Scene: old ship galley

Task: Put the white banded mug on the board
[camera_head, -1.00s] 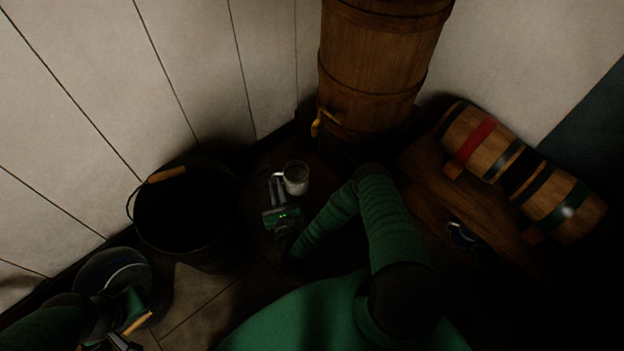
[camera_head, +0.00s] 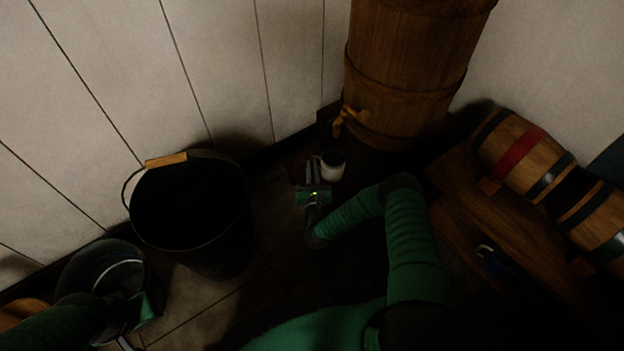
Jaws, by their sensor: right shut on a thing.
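The white banded mug (camera_head: 333,168) is a small pale cup with a dark inside, under the big barrel's tap, in dim light. Its band is too dark to make out. My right gripper (camera_head: 319,172) is shut on the mug at its left side, and the mug looks upright. I cannot tell whether it touches anything below. My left gripper (camera_head: 126,342) is at the bottom left edge, mostly cut off, and its jaws cannot be read. I cannot make out the board for certain.
A large upright barrel (camera_head: 405,75) with a tap stands behind the mug. A black bucket (camera_head: 190,225) stands left of my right gripper. Small banded barrels (camera_head: 515,150) lie on a wooden stand (camera_head: 475,215) at right. A round dark vessel (camera_head: 85,275) is at lower left.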

